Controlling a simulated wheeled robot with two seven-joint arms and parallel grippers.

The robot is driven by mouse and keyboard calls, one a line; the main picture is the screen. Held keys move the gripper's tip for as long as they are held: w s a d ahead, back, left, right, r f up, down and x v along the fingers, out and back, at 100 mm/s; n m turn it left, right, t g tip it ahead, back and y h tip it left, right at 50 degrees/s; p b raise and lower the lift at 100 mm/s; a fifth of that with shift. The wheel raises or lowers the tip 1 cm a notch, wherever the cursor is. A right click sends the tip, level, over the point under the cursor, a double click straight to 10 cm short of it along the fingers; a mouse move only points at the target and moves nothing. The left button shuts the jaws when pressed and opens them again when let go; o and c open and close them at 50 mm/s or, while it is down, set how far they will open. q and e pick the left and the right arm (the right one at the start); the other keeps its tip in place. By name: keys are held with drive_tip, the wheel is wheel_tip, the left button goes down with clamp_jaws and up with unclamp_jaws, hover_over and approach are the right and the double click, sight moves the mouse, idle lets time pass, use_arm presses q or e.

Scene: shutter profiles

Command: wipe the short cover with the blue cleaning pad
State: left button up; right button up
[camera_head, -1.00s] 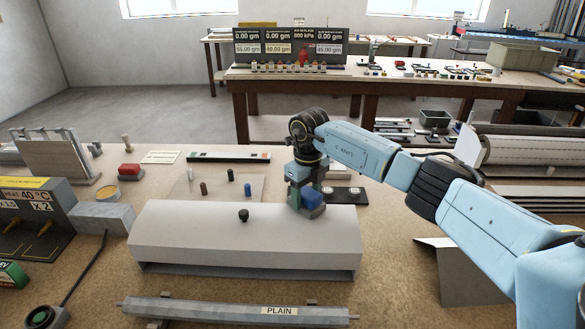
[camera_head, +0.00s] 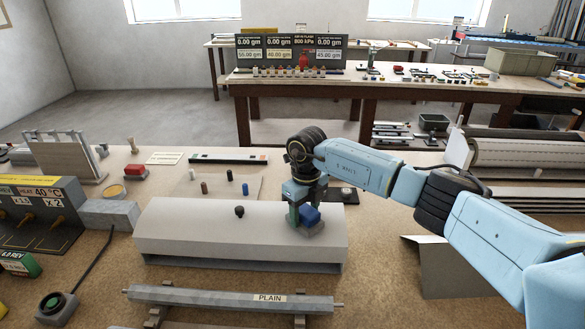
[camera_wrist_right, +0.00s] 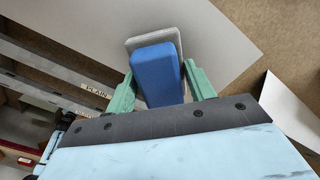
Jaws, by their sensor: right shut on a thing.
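The short cover is most likely the long pale grey housing (camera_head: 190,232) with a black knob on top, lying across the front of the bench. My right gripper (camera_head: 306,214) is shut on the blue cleaning pad (camera_head: 308,216), near the right end of the cover's top. In the right wrist view the blue pad (camera_wrist_right: 157,75) with its grey base sits between the green fingers (camera_wrist_right: 160,85), over the pale cover surface (camera_wrist_right: 205,35). The pad's underside is hidden, but it appears to rest on the cover. My left gripper is not in view.
A grey bar labelled PLAIN (camera_head: 225,299) lies in front of the cover. A bent sheet piece (camera_head: 445,268) stands to the right below my arm. A control box (camera_head: 40,215) and grey block (camera_head: 108,214) are at the left. Small pegs (camera_head: 229,175) stand behind the cover.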

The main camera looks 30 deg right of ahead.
wheel_tip(320, 180, up, 3)
drive_tip(key=shift+d+f+p, duration=0.1)
drive_tip(key=shift+p, duration=0.2)
drive_tip(key=shift+w, duration=0.1)
drive_tip(key=shift+w+r+p, duration=0.15)
drive_tip(key=shift+r+p, duration=0.65)
drive_tip(key=shift+r, duration=0.1)
drive_tip(key=shift+r+p, duration=1.15)
drive_tip(key=shift+r, duration=0.55)
